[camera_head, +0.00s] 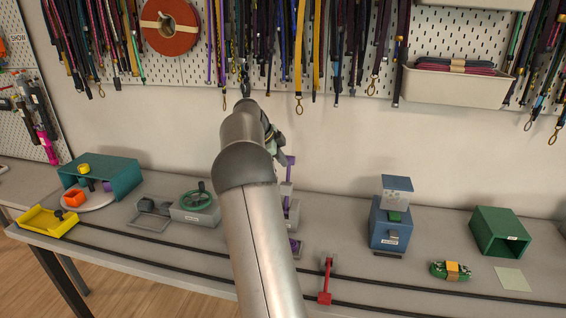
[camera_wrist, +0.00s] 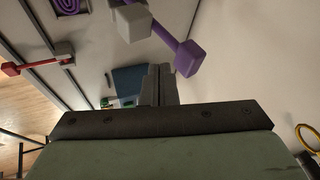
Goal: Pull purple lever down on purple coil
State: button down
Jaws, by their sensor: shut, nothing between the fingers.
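The purple lever (camera_head: 290,161) stands up from a grey device, its square purple knob at the top. In the wrist view the purple lever (camera_wrist: 188,59) runs diagonally from a grey block to its knob. The purple coil (camera_wrist: 66,5) is cut off at the top edge of the wrist view; a bit of it (camera_head: 295,245) shows beside my arm in the head view. My gripper (camera_wrist: 156,82) is shut and empty, its fingertips close to the left of the knob in the wrist view. I cannot tell whether they touch.
A red lever (camera_head: 326,280) stands at the table front, right of my arm. A blue box device (camera_head: 387,225) and green open box (camera_head: 500,232) are farther right. A grey device with a green wheel (camera_head: 197,203) stands left. Cords hang along the back wall.

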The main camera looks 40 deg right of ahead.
jog(key=s+b+v, duration=0.1)
jog(key=v, duration=1)
jog(key=shift+w+a+r, duration=0.1)
jog(key=shift+a, duration=0.05)
jog(key=s+a+f+n+t+y, duration=0.1)
jog(key=s+a+f+n+y, duration=0.2)
jog(key=a+n, duration=0.45)
jog(key=s+a+f+n+t, duration=0.1)
jog(key=s+a+f+n, duration=0.3)
jog(key=a, duration=0.7)
jog(key=s+a+f+n+y, duration=0.1)
jog(key=s+a+n+y, duration=0.1)
jog(key=s+a+n, duration=0.55)
jog(key=s+a+f+n+y, duration=0.1)
jog(key=s+a+f+n, duration=0.8)
jog(key=s+a, duration=0.5)
jog(key=shift+s+a+f, duration=0.2)
jog(key=shift+s+f, duration=0.3)
jog(key=shift+f, duration=0.3)
